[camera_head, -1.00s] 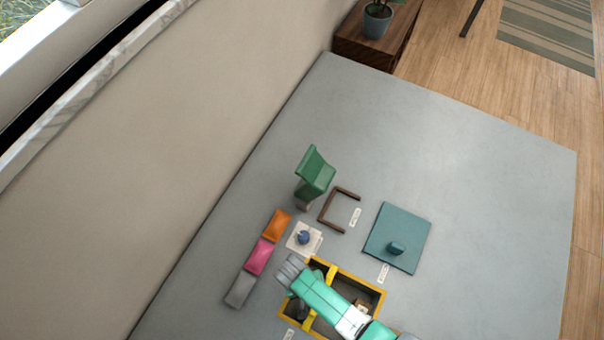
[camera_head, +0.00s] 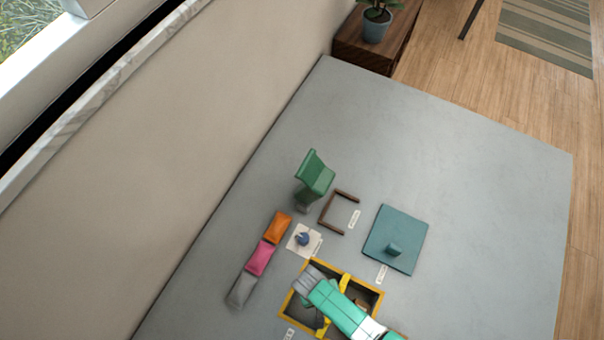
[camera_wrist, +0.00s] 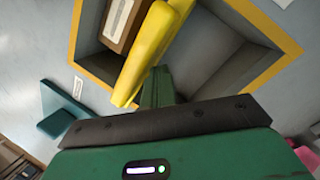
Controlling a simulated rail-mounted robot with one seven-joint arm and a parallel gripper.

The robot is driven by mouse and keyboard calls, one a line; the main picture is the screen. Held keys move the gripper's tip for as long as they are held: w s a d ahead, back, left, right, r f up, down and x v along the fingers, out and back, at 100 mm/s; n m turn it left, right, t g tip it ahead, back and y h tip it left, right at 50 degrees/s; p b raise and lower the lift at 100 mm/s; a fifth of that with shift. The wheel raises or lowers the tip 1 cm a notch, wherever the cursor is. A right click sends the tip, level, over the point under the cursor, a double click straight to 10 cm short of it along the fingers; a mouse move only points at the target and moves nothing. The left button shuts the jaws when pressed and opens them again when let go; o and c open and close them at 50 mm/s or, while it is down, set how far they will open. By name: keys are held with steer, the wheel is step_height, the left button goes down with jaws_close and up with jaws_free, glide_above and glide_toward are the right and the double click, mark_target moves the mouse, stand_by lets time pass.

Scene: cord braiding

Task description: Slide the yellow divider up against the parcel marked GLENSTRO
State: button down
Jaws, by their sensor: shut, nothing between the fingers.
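The yellow divider (camera_wrist: 150,45) stands across the inside of a yellow-rimmed box; its end also shows in the head view (camera_head: 345,282). A brown parcel (camera_wrist: 118,22) with a white label lies in the box on the divider's left in the wrist view, very close to or touching it. The label's writing is too small to read. In the head view the parcel (camera_head: 362,302) is partly hidden by my arm. My gripper (camera_wrist: 160,88) is shut and empty, low in the box, its green fingers at the divider's side away from the parcel. Contact is hard to tell.
The box's yellow rim (camera_wrist: 262,22) surrounds my fingers. A teal lid (camera_head: 405,232) lies beside it. A blue-knobbed piece (camera_head: 303,239), orange (camera_head: 279,226), pink (camera_head: 261,258) and grey (camera_head: 241,291) blocks, a brown bracket (camera_head: 328,212) and a green object (camera_head: 314,175) stand nearby. The far table is clear.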

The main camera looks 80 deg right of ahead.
steer(key=s+a+p, duration=0.1)
steer(key=s+p, duration=0.1)
steer(key=s, duration=0.4)
steer(key=shift+a, duration=0.4)
stand_by(0.4)
steer(key=shift+p, duration=0.3)
step_height(320, 180, up, 8)
steer(key=p, duration=0.7)
steer(key=shift+p, duration=0.4)
steer(key=shift+w, duration=0.1)
